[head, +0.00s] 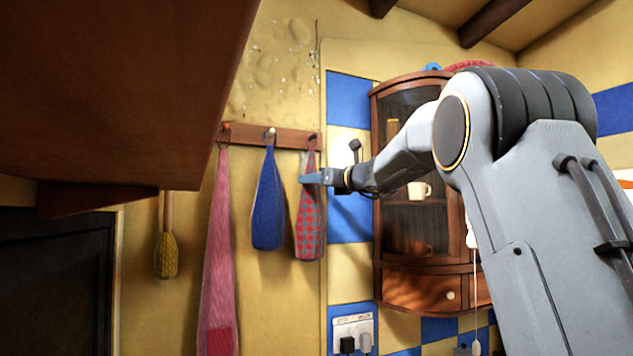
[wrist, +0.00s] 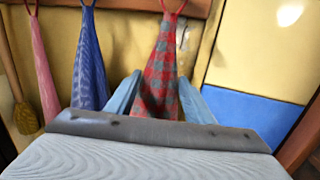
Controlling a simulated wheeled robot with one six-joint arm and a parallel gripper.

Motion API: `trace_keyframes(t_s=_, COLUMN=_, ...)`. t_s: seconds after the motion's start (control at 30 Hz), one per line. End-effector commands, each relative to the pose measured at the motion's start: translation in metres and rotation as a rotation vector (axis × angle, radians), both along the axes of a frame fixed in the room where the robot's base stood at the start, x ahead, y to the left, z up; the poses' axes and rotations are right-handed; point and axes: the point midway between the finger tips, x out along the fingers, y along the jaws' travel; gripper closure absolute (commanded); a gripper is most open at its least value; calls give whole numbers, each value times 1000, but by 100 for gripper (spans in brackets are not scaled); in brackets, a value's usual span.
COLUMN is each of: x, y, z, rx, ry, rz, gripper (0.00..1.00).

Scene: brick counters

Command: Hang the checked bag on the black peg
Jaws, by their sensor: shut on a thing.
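The red-and-grey checked bag (head: 309,230) is upright against the wall below the right end of the wooden peg rail; it also shows in the wrist view (wrist: 160,80). My gripper (head: 309,178) is shut on its upper part, with one finger on each side in the wrist view (wrist: 159,84). The black peg (head: 313,137) is at the rail's right end, just above the bag. The bag's red loop (wrist: 173,8) reaches up to the rail at this peg. I cannot tell whether the loop is around the peg or only in front of it.
The rail (head: 247,135) also holds a blue bag (head: 268,205) and a long pink bag (head: 218,250), left of the checked bag. A glass-fronted wooden cabinet (head: 445,288) stands out to the right. A brown overhead unit (head: 110,85) fills the upper left.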

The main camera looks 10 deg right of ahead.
Motion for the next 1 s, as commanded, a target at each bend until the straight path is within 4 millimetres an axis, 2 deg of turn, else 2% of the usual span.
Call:
trace_keyframes(t_s=0.37, x=0, y=-1, z=0, rx=0, ry=-1, rz=-1, gripper=76)
trace_keyframes(t_s=0.4, x=0, y=-1, z=0, rx=0, ry=-1, rz=-1, gripper=49)
trace_keyframes(t_s=0.5, x=0, y=-1, z=0, rx=0, ry=-1, rz=-1, gripper=32)
trace_keyframes(t_s=0.53, x=0, y=-1, z=0, rx=0, ry=-1, rz=-1, gripper=30)
trace_keyframes(t_s=0.83, x=-2, y=-2, z=0, rx=0, ry=0, rz=-2, gripper=30)
trace_keyframes(t_s=1.0, x=-16, y=-10, z=-2, rx=-1, ry=-2, rz=-3, gripper=30)
